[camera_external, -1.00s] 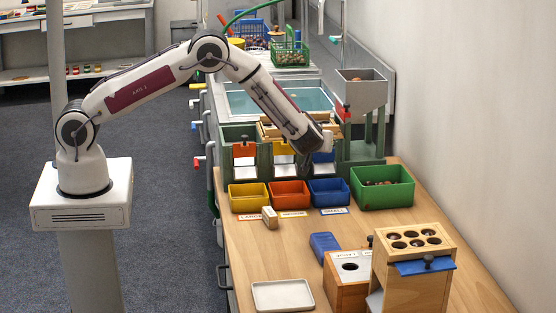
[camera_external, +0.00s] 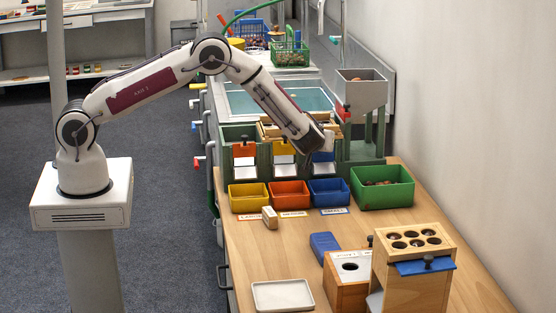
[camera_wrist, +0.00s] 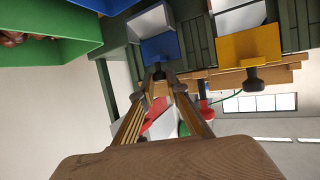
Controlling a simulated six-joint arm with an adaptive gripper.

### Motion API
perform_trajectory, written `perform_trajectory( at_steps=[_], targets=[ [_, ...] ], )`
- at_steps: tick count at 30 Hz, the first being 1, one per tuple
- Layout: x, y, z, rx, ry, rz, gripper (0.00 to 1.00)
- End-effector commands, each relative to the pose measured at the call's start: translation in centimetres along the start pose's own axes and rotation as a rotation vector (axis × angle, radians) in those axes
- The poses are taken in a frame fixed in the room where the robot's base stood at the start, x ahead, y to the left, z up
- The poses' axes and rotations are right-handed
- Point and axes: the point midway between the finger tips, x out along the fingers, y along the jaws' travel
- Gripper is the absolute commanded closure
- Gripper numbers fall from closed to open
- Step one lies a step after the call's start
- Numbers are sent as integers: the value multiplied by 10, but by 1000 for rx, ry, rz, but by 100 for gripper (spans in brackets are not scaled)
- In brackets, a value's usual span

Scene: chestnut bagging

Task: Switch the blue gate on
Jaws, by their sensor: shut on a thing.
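The blue gate (camera_wrist: 160,47) hangs at the top middle of the wrist view, with a dark knob (camera_wrist: 158,71) at its lower edge. My gripper (camera_wrist: 165,82) has its two fingers closing in on that knob and is shut on it. In the external view my gripper (camera_external: 322,144) is at the right end of the green sorter frame and hides much of the blue gate. The yellow gate (camera_wrist: 248,45) is beside the blue one; it also shows in the external view (camera_external: 284,148). An orange-red gate (camera_external: 243,150) is left of it.
Yellow (camera_external: 248,198), orange (camera_external: 289,194) and blue (camera_external: 328,191) bins stand below the gates. A green bin (camera_external: 382,187) with chestnuts is to their right. A grey hopper (camera_external: 361,90) rises behind it. A wooden dispenser (camera_external: 412,260) and white tray (camera_external: 282,294) are at the front.

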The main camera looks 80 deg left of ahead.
Motion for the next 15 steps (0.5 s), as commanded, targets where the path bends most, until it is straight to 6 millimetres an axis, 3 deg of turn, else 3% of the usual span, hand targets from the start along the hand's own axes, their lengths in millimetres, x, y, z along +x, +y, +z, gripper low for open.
perform_trajectory(
  at_steps=[9, 15],
  targets=[
    [-12, 1, -29, -3, 1, 1, 100],
    [-13, 0, -33, -1, 2, 0, 100]
  ],
)
